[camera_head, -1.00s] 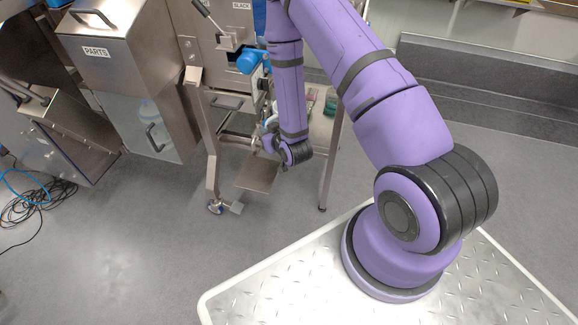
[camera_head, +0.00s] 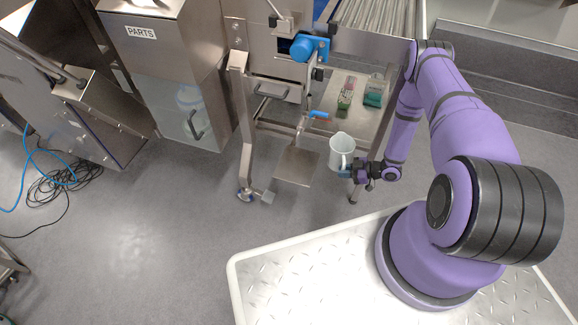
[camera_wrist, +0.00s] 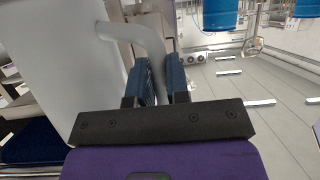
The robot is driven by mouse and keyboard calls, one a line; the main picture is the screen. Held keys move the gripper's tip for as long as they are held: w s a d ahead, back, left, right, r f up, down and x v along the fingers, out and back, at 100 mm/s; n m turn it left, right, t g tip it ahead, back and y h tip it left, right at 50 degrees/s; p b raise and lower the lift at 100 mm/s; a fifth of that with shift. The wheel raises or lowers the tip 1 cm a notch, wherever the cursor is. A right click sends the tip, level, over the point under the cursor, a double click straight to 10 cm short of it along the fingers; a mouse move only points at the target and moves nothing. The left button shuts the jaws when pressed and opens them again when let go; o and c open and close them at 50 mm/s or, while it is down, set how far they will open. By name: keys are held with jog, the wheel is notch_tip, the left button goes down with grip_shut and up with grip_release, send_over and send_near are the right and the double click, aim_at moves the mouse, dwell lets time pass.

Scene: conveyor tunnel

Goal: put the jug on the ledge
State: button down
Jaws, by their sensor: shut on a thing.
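The jug (camera_head: 341,147) is pale grey-white, open at the top, and looks upright. My gripper (camera_head: 352,170) is at its lower right side, shut on its handle. In the wrist view the jug's body (camera_wrist: 58,60) fills the left, and my gripper's dark fingers (camera_wrist: 160,82) close around the curved handle (camera_wrist: 138,38). A small flat steel plate (camera_head: 296,168) sticks out low at the front of the machine, left of the jug; it may be the ledge, but I cannot tell for sure. The plate is bare, and the jug is apart from it.
A blue-handled tap (camera_head: 318,114) sits above the plate. A steel leg (camera_head: 246,140) stands left. The parts cabinet (camera_head: 160,60) is further left. Open floor lies in front.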

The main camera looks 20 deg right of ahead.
jog(key=shift+n+g+y, duration=0.4)
jog(key=shift+n+g, duration=0.1)
jog(key=w+a, duration=0.1)
jog(key=a, duration=0.3)
jog(key=w+a+f, duration=0.1)
jog(key=w+a, duration=0.1)
jog(key=a, duration=0.2)
jog(key=w+a, duration=0.1)
jog(key=a, duration=0.4)
jog(key=shift+w+f, duration=0.2)
jog(key=shift+f, duration=0.2)
jog(key=x, duration=0.4)
jog(key=shift+f, duration=0.15)
jog(key=c, duration=1.1)
grip_release()
